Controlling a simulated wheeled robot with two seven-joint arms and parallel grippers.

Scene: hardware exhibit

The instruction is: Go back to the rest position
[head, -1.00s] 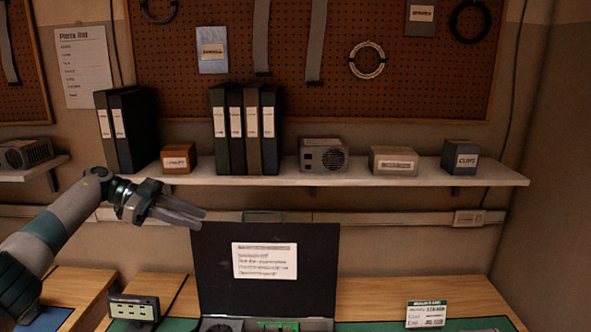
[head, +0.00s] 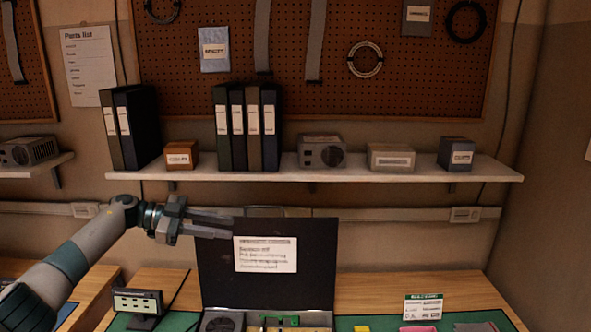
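My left gripper (head: 230,224) is in the head view, its arm coming in from the lower left. Its two fingers point right, with a narrow gap between them and nothing held. The fingertips show in front of the upper left part of the open black case lid (head: 268,295). The gripper appears below the wall shelf (head: 330,175). My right gripper is not in view.
The open case holds a fan and green boards (head: 280,320). A small display device (head: 138,302) stands to its left, a label card (head: 423,307) to its right. The shelf carries binders (head: 247,128) and boxes. The wooden bench (head: 375,290) runs along the wall.

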